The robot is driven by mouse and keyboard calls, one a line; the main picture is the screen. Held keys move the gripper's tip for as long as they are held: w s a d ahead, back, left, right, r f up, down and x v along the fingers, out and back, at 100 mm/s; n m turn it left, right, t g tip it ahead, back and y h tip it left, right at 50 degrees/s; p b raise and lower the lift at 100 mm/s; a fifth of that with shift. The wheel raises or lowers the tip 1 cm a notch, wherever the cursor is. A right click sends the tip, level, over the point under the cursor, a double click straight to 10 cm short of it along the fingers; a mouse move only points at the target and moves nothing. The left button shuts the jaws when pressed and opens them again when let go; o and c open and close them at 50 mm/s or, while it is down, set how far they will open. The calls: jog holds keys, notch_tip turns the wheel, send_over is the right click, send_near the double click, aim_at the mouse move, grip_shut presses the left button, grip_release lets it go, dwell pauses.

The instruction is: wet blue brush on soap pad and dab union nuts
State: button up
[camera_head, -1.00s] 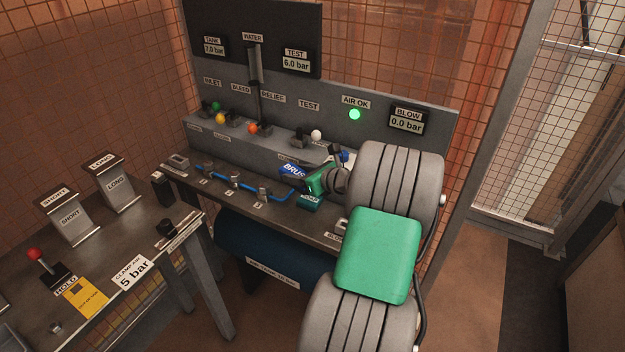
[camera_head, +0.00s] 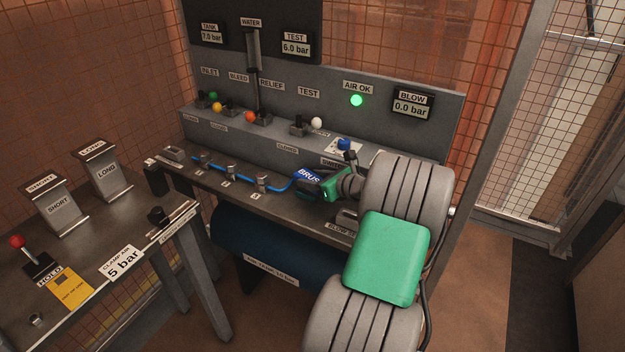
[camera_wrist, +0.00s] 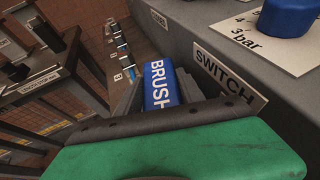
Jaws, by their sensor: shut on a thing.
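The blue brush (camera_head: 308,177), with BRUSH in white letters, is held at my gripper (camera_head: 318,184), near the right end of the bench. My gripper is shut on it. In the wrist view the brush (camera_wrist: 159,88) stands out between the dark fingers, beyond the green housing. The union nuts (camera_head: 232,172) are grey metal fittings along a blue pipe to the left of the brush, numbered on small labels. The brush's tip and any contact with the bench are hidden. The soap pad cannot be made out; my gripper covers that area.
A grey panel with coloured valve knobs (camera_head: 250,117) and gauges stands behind the bench. A blue knob (camera_head: 344,144) sits close behind my gripper. A dark blue air tank (camera_head: 255,245) lies below. A side table (camera_head: 120,235) with signs and a red lever stands left.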

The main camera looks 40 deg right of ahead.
jog(key=shift+f, duration=0.5)
dwell(0.3)
notch_tip(320, 180, up, 6)
jog(key=p, duration=0.7)
jog(key=shift+r, duration=0.15)
jog(key=shift+a, duration=0.1)
dwell(1.9)
